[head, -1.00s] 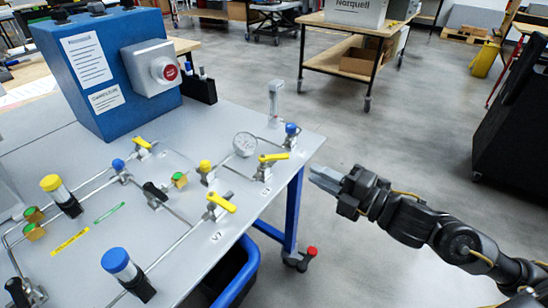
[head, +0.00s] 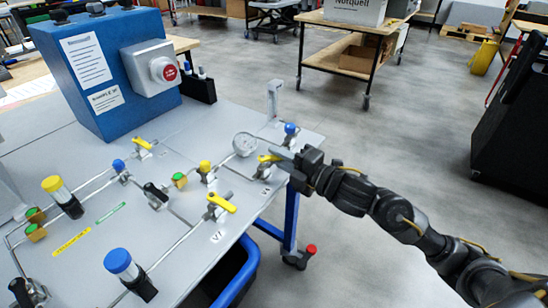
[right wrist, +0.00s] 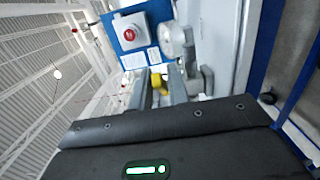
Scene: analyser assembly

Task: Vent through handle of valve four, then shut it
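A valve with a yellow lever handle (head: 267,158) stands near the right edge of the grey panel (head: 190,262). The small label beside it is too small to read surely, so I cannot confirm that it is valve four. My right gripper (head: 283,157) is at this handle, coming in from the right and covering its right end. In the right wrist view the two fingers (right wrist: 162,90) are apart, with the yellow handle (right wrist: 157,79) showing between them. I cannot tell if either finger touches it. My left gripper is not in view.
A dial gauge (head: 245,144) and a blue-capped fitting (head: 290,130) stand close to this valve. Another yellow lever (head: 221,203) labelled V7 is nearer the front. A blue box (head: 105,75) with a red button stands behind.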

